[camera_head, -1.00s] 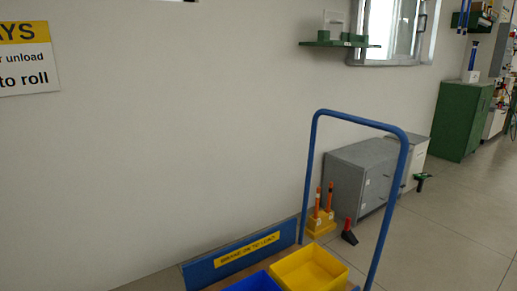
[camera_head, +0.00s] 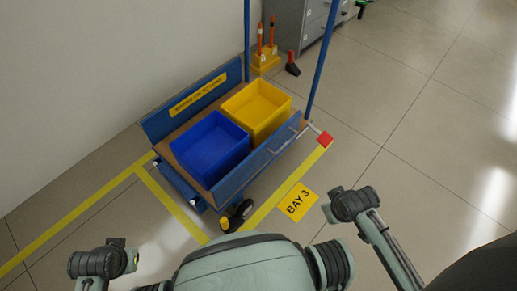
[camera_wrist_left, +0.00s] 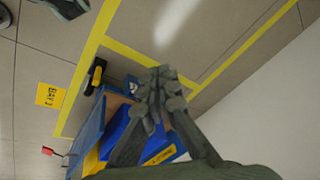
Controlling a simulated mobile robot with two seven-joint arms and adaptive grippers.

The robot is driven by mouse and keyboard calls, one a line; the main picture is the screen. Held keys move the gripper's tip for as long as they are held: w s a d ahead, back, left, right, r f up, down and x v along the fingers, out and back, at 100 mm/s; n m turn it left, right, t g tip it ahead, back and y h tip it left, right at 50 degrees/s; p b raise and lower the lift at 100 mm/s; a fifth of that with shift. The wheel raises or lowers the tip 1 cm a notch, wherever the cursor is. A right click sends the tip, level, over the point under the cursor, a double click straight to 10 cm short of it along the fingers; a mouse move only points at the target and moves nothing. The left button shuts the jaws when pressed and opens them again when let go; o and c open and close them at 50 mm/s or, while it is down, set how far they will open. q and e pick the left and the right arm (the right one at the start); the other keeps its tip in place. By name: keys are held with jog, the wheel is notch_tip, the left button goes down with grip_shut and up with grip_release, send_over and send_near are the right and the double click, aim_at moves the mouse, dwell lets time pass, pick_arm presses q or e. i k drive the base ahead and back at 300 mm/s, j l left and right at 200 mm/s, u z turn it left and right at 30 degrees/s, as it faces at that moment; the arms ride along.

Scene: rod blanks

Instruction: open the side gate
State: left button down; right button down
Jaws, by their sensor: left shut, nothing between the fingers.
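The side gate (camera_head: 262,158) is the blue panel on the cart's near long side, and it stands upright. A thin metal bar runs along its outer face towards a red tab (camera_head: 325,138) at the right corner. In the left wrist view the gate (camera_wrist_left: 87,135) is at lower left, with the red tab (camera_wrist_left: 52,151) sticking out. My left gripper (camera_wrist_left: 160,78) is shut and empty, in front of the cart in that view and seemingly apart from the gate. It does not show in the head view. My right gripper is not in view.
A blue bin (camera_head: 210,148) and a yellow bin (camera_head: 257,108) sit on the cart. A yellow caster (camera_head: 236,216) is below the gate. Yellow floor lines and a BAY 3 sign (camera_head: 297,202) lie in front. A wall is behind. The floor at right is clear.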

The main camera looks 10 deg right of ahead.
aim_at(273, 145)
jog(key=k+l+z, duration=0.2)
jog(key=l+z, duration=0.15)
jog(key=k+l+z, duration=0.15)
jog(key=l+z, duration=0.6)
jog(key=k+l, duration=0.05)
jog(key=l, duration=0.05)
